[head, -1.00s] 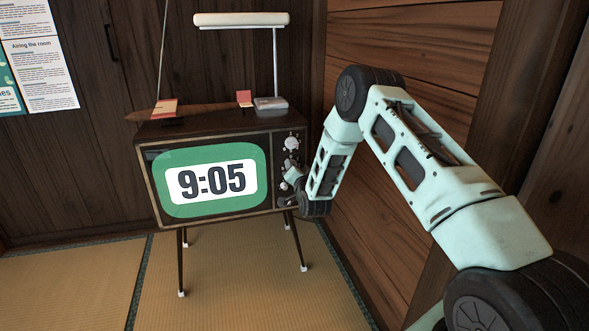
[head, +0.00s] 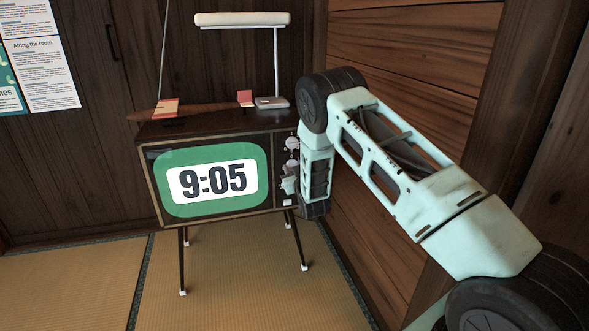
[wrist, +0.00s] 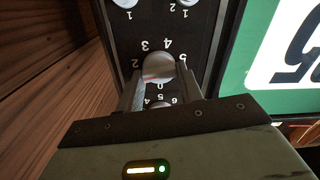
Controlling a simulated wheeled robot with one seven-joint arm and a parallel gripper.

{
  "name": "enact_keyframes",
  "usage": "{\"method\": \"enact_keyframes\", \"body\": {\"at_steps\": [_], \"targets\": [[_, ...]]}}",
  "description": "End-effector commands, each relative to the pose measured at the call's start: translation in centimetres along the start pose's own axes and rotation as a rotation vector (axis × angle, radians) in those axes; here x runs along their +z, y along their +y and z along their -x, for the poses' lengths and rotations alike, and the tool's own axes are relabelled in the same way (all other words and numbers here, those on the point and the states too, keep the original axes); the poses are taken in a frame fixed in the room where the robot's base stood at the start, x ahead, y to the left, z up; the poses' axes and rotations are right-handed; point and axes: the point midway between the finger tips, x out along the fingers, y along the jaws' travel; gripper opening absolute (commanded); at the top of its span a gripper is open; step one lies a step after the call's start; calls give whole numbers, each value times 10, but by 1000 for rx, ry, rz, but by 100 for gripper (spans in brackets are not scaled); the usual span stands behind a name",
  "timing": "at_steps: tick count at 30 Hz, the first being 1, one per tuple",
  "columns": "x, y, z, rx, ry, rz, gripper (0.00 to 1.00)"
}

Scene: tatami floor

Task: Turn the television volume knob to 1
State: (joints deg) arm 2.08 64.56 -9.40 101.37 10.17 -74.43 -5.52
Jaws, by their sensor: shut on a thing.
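The television (head: 146,190) stands on thin legs, its screen reading 9:05, with a column of knobs down its right side. My gripper (wrist: 160,78) is shut on a silver knob (wrist: 158,66), one finger on each side. In the upside-down wrist view, 2, 3, 4, 5 and 0 show around this knob; the 1 is hidden, apparently by the left finger. A reddish pointer line on the knob points to the picture's lower left, between 2 and 0. No label naming the knob is readable. In the head view my forearm and wrist partly cover the panel.
Two other knobs (wrist: 125,2) show at the top edge of the wrist view, and another dial (wrist: 160,104) lies just below the gripped one, partly covered. A wooden wall (head: 410,70) stands close to the right. A lamp (head: 242,20) stands on the television.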

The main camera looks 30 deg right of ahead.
Motion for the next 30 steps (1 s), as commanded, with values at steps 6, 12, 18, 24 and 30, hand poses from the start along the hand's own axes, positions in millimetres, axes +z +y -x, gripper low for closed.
{"method": "enact_keyframes", "body": {"at_steps": [6,12,18,24,30], "targets": [[1,-2,1,-2,-3,194,14],[2,-2,1,-2,-4,339,14],[2,-2,1,-1,-5,435,14],[3,-1,1,-1,-5,487,14],[3,-2,1,-1,-5,502,14]]}}
